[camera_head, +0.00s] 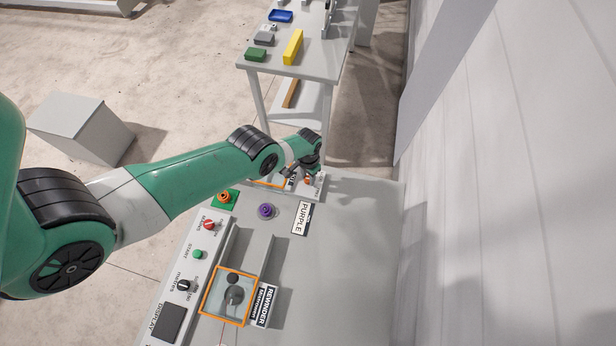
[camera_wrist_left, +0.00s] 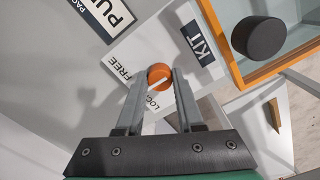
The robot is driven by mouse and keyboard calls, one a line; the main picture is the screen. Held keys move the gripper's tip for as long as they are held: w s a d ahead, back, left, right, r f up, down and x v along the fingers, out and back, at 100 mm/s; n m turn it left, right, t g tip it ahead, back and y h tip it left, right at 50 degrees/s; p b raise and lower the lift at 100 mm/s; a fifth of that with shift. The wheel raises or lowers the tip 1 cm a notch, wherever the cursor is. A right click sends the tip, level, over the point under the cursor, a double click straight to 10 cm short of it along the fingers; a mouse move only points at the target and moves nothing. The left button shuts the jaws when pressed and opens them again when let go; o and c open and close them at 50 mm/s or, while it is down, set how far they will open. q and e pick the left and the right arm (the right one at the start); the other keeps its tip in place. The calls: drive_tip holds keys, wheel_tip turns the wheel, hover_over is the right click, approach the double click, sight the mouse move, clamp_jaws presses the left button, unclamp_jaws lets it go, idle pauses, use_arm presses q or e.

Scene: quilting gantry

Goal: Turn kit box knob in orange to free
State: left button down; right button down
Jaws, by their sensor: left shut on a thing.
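The orange knob (camera_wrist_left: 159,74) sits on a white plate (camera_wrist_left: 139,55) lettered FREE and LOC..., the rest of that second word being covered. My left gripper (camera_wrist_left: 160,80) is shut on the knob, one finger on each side. A pale line shows on the knob; I cannot tell for sure which word it points at. The kit box (camera_wrist_left: 290,47) has an orange-edged clear lid with a black round handle (camera_wrist_left: 259,37). In the head view, my left gripper (camera_head: 308,176) is at the bench's far end and mostly hides the knob.
A REWINDER box (camera_head: 229,297) with an orange edge is at the front. A red button (camera_head: 209,225) and a green button (camera_head: 198,254) line the left panel. The bench's right side is clear.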

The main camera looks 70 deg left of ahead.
sight(308, 179)
use_arm(q)
drive_tip(key=m, duration=0.5)
drive_tip(key=shift+m, duration=0.4)
idle(0.3)
drive_tip(key=c, duration=0.5)
unclamp_jaws()
wheel_tip(308, 179, up, 12)
drive_tip(key=p, duration=1.1)
drive_tip(key=shift+f, duration=0.15)
